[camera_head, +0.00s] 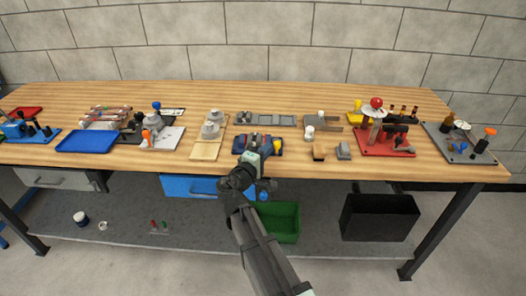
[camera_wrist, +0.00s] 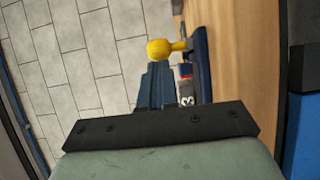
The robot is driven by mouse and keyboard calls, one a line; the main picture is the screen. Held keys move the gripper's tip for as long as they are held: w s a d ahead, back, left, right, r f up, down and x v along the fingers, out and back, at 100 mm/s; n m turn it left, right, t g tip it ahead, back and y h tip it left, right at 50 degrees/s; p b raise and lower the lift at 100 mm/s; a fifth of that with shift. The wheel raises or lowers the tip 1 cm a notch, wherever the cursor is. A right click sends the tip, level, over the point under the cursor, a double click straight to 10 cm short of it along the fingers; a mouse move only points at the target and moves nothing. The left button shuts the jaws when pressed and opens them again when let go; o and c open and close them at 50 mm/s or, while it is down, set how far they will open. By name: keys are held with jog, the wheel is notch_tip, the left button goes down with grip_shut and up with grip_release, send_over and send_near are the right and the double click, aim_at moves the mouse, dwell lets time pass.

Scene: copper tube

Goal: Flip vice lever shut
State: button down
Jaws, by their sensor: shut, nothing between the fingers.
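The vice (camera_head: 270,146) is a dark blue fixture with a small red part, near the front edge of the table at the middle. My arm and gripper (camera_head: 252,158) reach up from below and partly cover it. In the wrist view, a yellow ball knob on a short yellow stem (camera_wrist: 166,48) stands out sideways from a dark blue part of the vice (camera_wrist: 202,65). My gripper (camera_wrist: 156,68) is shut and empty, its fingertips close to the knob. I cannot tell whether they touch. No copper tube can be made out.
The wooden table (camera_head: 120,165) holds a blue tray (camera_head: 86,142) at left and a red fixture (camera_head: 385,143) with a red ball at right. A green bin (camera_head: 278,221) stands below.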

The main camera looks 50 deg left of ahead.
jog(key=shift+d, duration=0.1)
jog(key=shift+w+d+n+y, duration=0.1)
jog(key=shift+d+n+y, duration=0.1)
jog(key=shift+n+y, duration=0.15)
jog(key=shift+w+d+g+y, duration=0.1)
jog(key=shift+d+g+y, duration=0.1)
jog(key=shift+g+y, duration=0.15)
jog(key=shift+w+d+n+g+y, duration=0.25)
jog(key=shift+d+n+g+y, duration=0.15)
jog(key=shift+n+y, duration=0.2)
jog(key=shift+w+d+n+g+y, duration=0.25)
jog(key=shift+d+n+y, duration=0.15)
jog(key=shift+y, duration=0.3)
jog(key=shift+w+d, duration=0.6)
jog(key=shift+w, duration=0.3)
jog(key=shift+w+d, duration=0.6)
jog(key=shift+w, duration=0.25)
jog(key=w, duration=0.2)
jog(key=w+d, duration=0.1)
jog(key=w, duration=0.1)
jog(key=shift+w+a, duration=0.15)
jog(key=shift+w, duration=0.65)
jog(key=shift+w+a, duration=0.1)
jog(key=shift+w, duration=0.7)
